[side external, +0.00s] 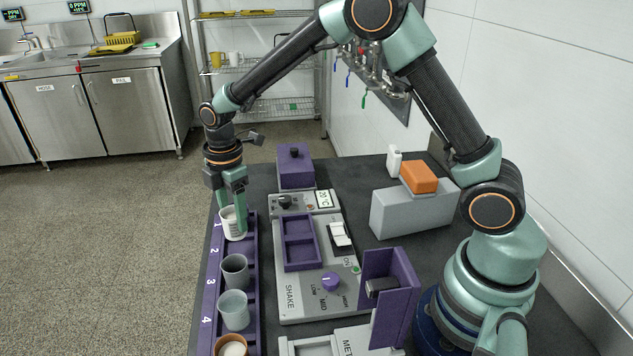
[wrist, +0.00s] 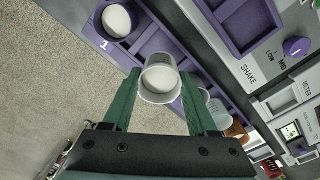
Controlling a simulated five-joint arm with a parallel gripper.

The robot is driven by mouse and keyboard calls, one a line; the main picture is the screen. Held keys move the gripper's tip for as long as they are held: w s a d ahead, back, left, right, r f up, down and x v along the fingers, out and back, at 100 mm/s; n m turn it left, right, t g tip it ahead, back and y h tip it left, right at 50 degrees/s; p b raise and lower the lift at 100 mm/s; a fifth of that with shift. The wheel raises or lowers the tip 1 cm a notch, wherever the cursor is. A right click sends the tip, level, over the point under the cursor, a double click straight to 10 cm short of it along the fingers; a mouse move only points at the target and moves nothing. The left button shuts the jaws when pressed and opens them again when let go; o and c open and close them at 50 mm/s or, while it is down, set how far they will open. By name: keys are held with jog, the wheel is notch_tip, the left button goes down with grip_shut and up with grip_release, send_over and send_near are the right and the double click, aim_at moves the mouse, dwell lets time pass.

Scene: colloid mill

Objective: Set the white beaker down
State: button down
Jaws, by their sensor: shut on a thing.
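The white beaker (side external: 233,224) is between the fingers of my gripper (side external: 232,196), at the far end of the purple numbered rack (side external: 254,290), near the numeral 1. In the wrist view, the beaker (wrist: 160,84) shows its open rim and pale inside between the two green fingers of my gripper (wrist: 163,88). My gripper is shut on it, pointing down. The beaker looks roughly upright in the side view. Its base is hard to see, so I cannot tell whether it touches the rack. Beside the numeral 1, the wrist view shows a round white shape with a purple rim (wrist: 117,20).
Along the rack stand a grey cup (side external: 235,271), a translucent cup (side external: 234,310) and an orange-brown cup (side external: 231,345). To the rack's right are a grey shaker (side external: 310,292) with a purple tray (side external: 299,242), a purple-sided meter (side external: 390,300) and an orange block (side external: 419,177) on a grey box.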

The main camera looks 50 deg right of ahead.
aim_at(237, 233)
jog(key=shift+f, duration=2.6)
jog(key=shift+f, duration=0.2)
jog(key=shift+c, duration=1)
grip_release()
